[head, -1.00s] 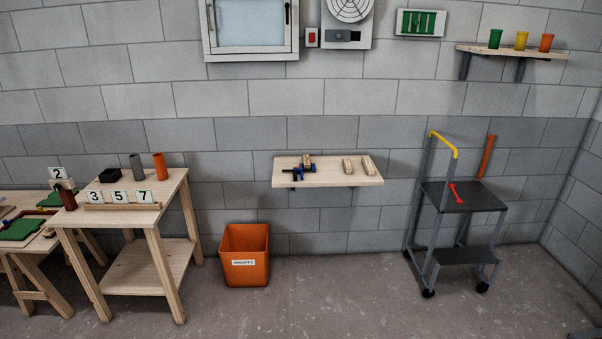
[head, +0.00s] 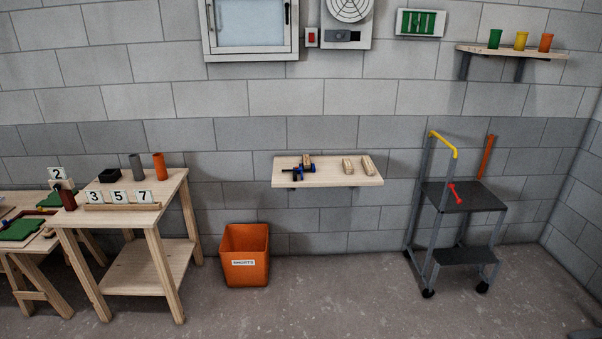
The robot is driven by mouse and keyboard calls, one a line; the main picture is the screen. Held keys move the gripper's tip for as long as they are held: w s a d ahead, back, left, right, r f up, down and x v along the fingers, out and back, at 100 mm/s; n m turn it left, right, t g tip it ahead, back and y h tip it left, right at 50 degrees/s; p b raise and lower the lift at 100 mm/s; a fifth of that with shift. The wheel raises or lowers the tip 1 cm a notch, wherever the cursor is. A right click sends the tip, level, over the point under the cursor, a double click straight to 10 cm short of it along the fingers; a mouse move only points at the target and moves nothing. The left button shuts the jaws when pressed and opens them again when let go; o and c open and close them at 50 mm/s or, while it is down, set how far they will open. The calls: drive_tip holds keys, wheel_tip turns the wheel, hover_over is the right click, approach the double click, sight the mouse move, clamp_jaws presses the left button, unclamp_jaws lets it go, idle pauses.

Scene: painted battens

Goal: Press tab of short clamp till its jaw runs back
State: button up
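A small clamp (head: 293,169) in black and blue lies on the wall shelf (head: 330,178), at its left part. A short wooden block (head: 307,159) sits at the clamp, seemingly between its blue parts. The clamp is too small in this view to make out its tab or how far its jaw stands. A red clamp-like tool (head: 454,193) lies on the top step of the grey step stool at the right. I cannot tell which of the two is the short clamp. My gripper is not in view.
Two wooden blocks (head: 348,167) lie on the shelf's right part. An orange bin (head: 245,257) stands on the floor below left. A wooden table (head: 176,188) with number cards stands left; a step stool (head: 463,198) stands right. The floor between bin and stool is clear.

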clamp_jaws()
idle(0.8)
